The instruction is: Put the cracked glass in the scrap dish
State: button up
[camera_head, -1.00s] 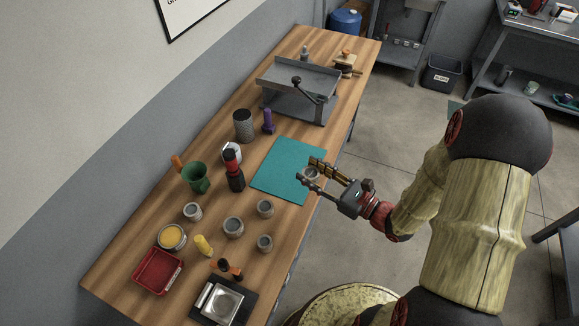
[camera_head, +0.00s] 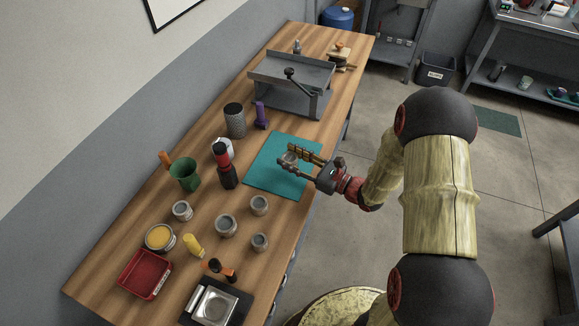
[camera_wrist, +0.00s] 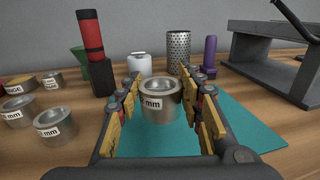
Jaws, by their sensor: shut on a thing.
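My gripper (camera_head: 305,161) is shut on a short grey metal-looking cylinder (camera_wrist: 160,99) with a clear top and a white label ending in "mm". Both finger pads press its sides, and it stands upright between them over the teal mat (camera_head: 262,178). I cannot tell whether it touches the mat or whether its glass is cracked. Similar grey cylinders (camera_head: 226,225) stand on the bench to the left of my gripper in the head view. A red rectangular dish (camera_head: 147,274) with a label I cannot read lies at the near left bench corner.
A black and red bottle (camera_head: 226,168), a green cup (camera_head: 186,174), a perforated cylinder (camera_head: 235,121) and a purple object (camera_head: 261,115) stand around the mat. A yellow object (camera_head: 194,246) and a scale (camera_head: 215,304) are near the dish. A grey lever machine (camera_head: 290,86) is behind.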

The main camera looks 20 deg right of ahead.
jog(key=shift+w+f, duration=0.3)
jog(key=shift+f, duration=0.2)
jog(key=shift+w+f+b, duration=0.15)
jog(key=shift+f+b, duration=0.95)
jog(key=shift+f, duration=0.45)
jog(key=shift+f, duration=0.1)
jog(key=o, duration=1.2)
